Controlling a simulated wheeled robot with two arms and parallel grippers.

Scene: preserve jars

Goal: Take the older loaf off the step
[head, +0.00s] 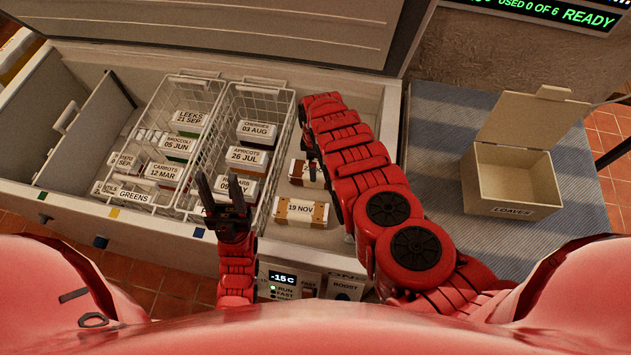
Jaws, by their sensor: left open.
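Two loaves with white date labels lie on the step (344,238) at the right end of the open chest freezer. The nearer loaf (300,212) reads 19 NOV. The farther loaf (300,173) is partly covered by my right arm, and only the start of its date, a 2, shows. My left gripper (220,184) is open and empty, fingers up, over the freezer's front part, left of the nearer loaf. My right arm reaches over the step's right side. Dark parts of my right gripper (309,148) show near the farther loaf; its jaws are not clear.
Two white wire baskets (182,82) with labelled boxes stand left of the step. An open carton (511,211) marked LOAVES sits on a blue-grey mat (440,125) at right. The raised freezer lid (230,30) is behind.

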